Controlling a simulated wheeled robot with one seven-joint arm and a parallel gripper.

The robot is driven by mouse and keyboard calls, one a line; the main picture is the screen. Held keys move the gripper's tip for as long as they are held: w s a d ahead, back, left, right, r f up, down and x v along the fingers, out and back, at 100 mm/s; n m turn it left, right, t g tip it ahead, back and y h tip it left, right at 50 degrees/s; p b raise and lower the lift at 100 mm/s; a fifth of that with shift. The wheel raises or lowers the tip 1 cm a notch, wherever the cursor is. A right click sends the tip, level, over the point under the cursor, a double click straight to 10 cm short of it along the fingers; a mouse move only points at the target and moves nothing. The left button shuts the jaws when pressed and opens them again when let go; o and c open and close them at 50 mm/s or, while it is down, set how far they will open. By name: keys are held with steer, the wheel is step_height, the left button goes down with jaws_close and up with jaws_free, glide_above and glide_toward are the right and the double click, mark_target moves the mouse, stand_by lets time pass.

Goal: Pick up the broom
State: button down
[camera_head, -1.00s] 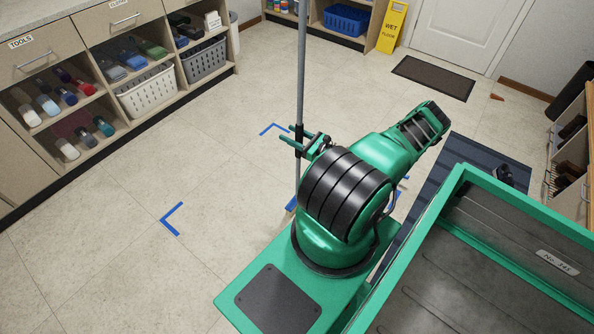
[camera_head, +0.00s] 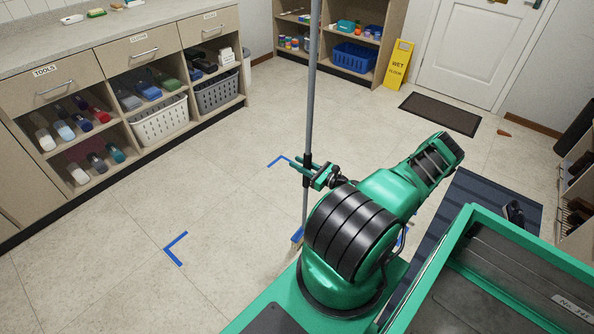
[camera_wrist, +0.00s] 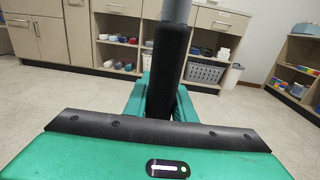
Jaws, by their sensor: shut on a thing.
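The broom (camera_head: 313,85) stands upright in the head view, with a long grey handle and a dark grip section. Its head (camera_head: 297,235) shows low down beside my base, mostly hidden by my arm. My gripper (camera_head: 307,172) is shut on the dark grip of the handle. In the wrist view the broom's black grip (camera_wrist: 167,70) stands between the green fingers of my gripper (camera_wrist: 160,100).
A cabinet with drawers and shelves (camera_head: 120,65) lines the left. A white basket (camera_head: 160,119) and a grey basket (camera_head: 217,92) sit in it. A yellow wet floor sign (camera_head: 399,66) stands by the door (camera_head: 480,50). Floor at left, with blue tape marks (camera_head: 175,249), is clear.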

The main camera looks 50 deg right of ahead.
steer(key=s+a+r, duration=0.4)
steer(key=a+r, duration=0.4)
steer(key=a, duration=0.3)
steer(key=shift+r, duration=0.25)
steer(key=shift+s, duration=0.1)
steer(key=c, duration=2.3)
jaws_free()
jaws_close()
